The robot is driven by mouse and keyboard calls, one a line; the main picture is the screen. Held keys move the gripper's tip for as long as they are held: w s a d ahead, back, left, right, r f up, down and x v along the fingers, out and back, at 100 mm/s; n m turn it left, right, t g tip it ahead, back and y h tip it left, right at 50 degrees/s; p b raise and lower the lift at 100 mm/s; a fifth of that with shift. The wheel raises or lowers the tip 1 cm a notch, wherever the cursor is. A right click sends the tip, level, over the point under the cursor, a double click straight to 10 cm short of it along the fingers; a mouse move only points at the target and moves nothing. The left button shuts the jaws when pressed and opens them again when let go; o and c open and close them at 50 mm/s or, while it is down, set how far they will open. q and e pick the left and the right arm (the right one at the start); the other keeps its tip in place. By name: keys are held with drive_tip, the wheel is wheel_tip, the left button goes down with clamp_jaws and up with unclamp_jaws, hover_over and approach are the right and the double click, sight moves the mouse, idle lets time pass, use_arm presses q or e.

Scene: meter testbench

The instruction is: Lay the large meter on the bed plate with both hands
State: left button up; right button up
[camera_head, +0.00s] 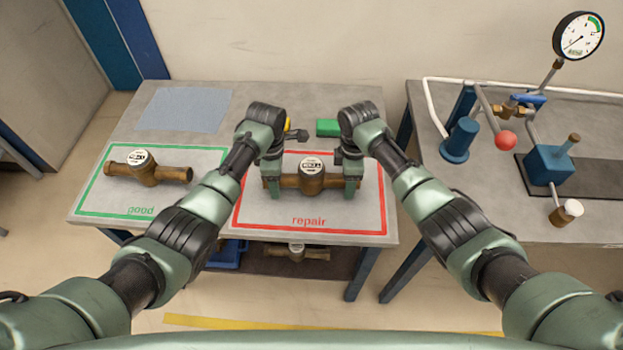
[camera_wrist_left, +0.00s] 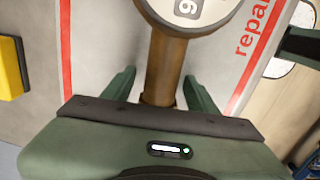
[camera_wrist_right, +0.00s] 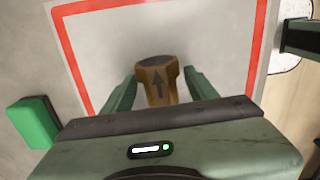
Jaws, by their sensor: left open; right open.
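A brass meter (camera_head: 311,181) with a white round dial lies in the red-outlined repair area of the left table. My left gripper (camera_head: 271,184) is at its left end. In the left wrist view the open fingers (camera_wrist_left: 160,92) stand on either side of the brass pipe (camera_wrist_left: 162,65), with gaps showing. My right gripper (camera_head: 350,185) is at its right end. In the right wrist view the open fingers (camera_wrist_right: 160,88) straddle the pipe end (camera_wrist_right: 157,82), which bears an arrow. A dark plate (camera_head: 600,178) lies on the right bench; I cannot tell whether it is the bed plate.
Another brass meter (camera_head: 146,169) lies in the green-outlined good area, and one (camera_head: 297,250) sits on the lower shelf. A green block (camera_head: 327,127) lies behind the repair area. The right bench (camera_head: 450,185) carries a gauge (camera_head: 578,40) and blue fixtures (camera_head: 548,165). A gap separates the tables.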

use_arm(q)
clamp_jaws()
use_arm(e)
clamp_jaws()
idle(0.9)
use_arm(q)
drive_tip(key=shift+w+r, duration=0.1)
drive_tip(key=shift+r, duration=0.15)
use_arm(e)
drive_tip(key=shift+w+r, duration=0.1)
drive_tip(key=shift+r, duration=0.15)
